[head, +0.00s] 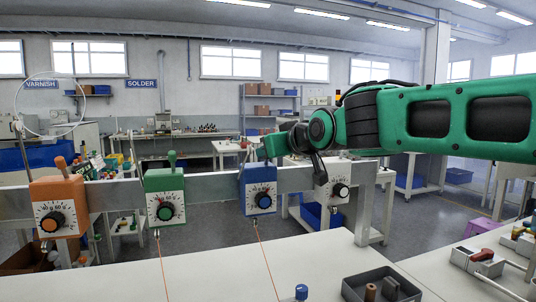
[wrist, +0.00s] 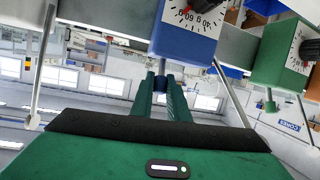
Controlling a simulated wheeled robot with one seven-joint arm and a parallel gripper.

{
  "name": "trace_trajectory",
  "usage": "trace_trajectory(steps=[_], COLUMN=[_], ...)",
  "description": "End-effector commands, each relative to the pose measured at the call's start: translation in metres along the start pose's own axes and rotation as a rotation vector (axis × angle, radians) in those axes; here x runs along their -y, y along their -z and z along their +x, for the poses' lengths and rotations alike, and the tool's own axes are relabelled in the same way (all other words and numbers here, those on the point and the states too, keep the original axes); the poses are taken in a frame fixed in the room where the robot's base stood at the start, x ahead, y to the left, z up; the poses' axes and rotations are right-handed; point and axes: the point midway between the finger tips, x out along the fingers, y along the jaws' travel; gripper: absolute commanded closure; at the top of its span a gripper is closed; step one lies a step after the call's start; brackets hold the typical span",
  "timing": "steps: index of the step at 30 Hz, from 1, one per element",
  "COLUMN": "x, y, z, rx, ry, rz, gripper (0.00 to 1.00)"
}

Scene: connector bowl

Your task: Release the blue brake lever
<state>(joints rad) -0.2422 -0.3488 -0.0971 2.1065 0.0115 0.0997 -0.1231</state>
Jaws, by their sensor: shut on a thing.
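The blue brake box (head: 257,190) hangs on the grey rail in the head view, with a dial and knob on its front. In the wrist view, which is upside down, the blue box (wrist: 184,38) fills the top middle. Its blue brake lever (wrist: 160,83) sits between the two green fingers of my gripper (wrist: 161,88), and the fingers are shut on it. In the head view my gripper (head: 273,147) is just above the blue box and hides most of the lever, so its tilt cannot be told there.
The rail also carries an orange box (head: 59,207), a green box (head: 164,196) and a white box (head: 333,193), which my arm partly covers. Thin orange cords run down to the white table (head: 215,275). A dark tray (head: 372,284) and a blue-topped piece (head: 301,292) stand at the front.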

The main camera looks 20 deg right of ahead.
Motion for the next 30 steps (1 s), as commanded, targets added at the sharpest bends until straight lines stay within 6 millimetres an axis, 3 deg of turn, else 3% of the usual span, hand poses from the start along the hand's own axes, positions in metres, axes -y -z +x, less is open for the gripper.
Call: trace_trajectory(steps=[6, 7, 9, 20, 25, 30], x=[-0.002, -0.002, -0.002, 0.0, -0.001, -0.001], y=[-0.004, -0.004, -0.004, -0.001, -0.001, -0.001], z=[0.001, 0.001, 0.001, -0.002, -0.019, -0.049], rx=[0.009, 0.009, 0.009, 0.004, 0.002, 0.002], ry=[-0.004, -0.004, -0.003, -0.001, -0.001, -0.002], rz=[0.001, 0.001, 0.001, 0.0, 0.001, 0.001], gripper=[1.0, 0.83, 0.67, 0.67, 0.67, 0.67])
